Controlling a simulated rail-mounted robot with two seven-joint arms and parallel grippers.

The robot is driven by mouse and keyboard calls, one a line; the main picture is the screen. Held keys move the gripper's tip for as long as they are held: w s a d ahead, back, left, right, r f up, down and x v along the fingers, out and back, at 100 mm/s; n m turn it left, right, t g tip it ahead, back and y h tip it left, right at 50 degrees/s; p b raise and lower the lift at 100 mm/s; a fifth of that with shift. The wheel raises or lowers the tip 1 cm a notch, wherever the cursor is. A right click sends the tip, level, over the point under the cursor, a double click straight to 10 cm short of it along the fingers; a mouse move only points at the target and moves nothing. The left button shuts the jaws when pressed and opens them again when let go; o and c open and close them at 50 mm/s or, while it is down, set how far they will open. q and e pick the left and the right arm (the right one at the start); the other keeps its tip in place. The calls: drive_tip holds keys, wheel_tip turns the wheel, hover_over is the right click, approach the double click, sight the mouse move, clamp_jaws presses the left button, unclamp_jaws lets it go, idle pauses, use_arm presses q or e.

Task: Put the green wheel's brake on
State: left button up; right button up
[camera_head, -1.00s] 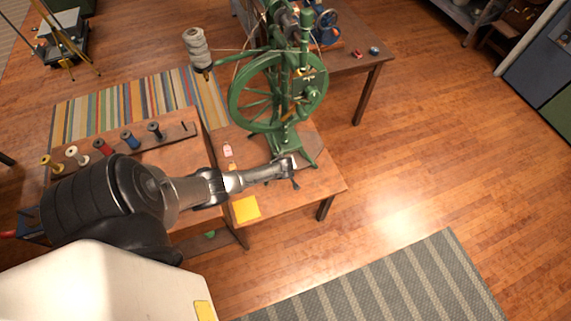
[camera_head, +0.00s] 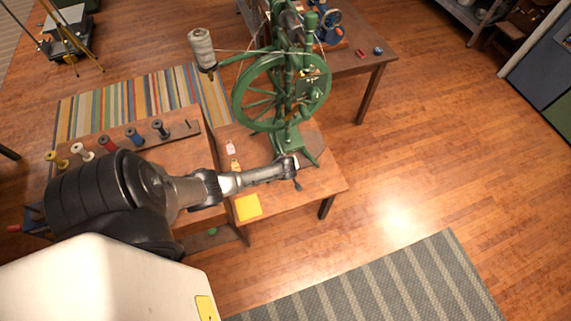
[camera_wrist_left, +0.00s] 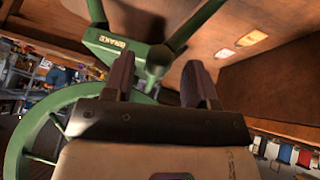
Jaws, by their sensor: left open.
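The green spinning wheel (camera_head: 280,90) stands upright on the small wooden table, in the head view. In the left wrist view, part of its green rim (camera_wrist_left: 30,125) shows at the left. A green block with a label reading "BRAKE" (camera_wrist_left: 112,43) is beyond the fingers, with a rounded green knob (camera_wrist_left: 157,62) beside it. My left gripper (camera_head: 296,173) is low by the base of the wheel. In the wrist view the left gripper (camera_wrist_left: 160,78) is open, and the knob appears between its fingertips. Whether the fingers touch it I cannot tell. My right gripper is out of view.
A yellow note (camera_head: 248,207) and a small pink tag (camera_head: 230,147) lie on the table (camera_head: 325,183). A rack of several thread spools (camera_head: 135,138) stands to the left. A blue wheel (camera_head: 328,27) is on the table behind. The wooden floor at right is clear.

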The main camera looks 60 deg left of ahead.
use_arm(q)
drive_tip(key=p+v, duration=0.2)
drive_tip(key=v, duration=0.8)
drive_tip(key=shift+d+r, duration=0.25)
drive_tip(key=shift+r, duration=0.05)
drive_tip(key=shift+s, duration=0.1)
idle(0.5)
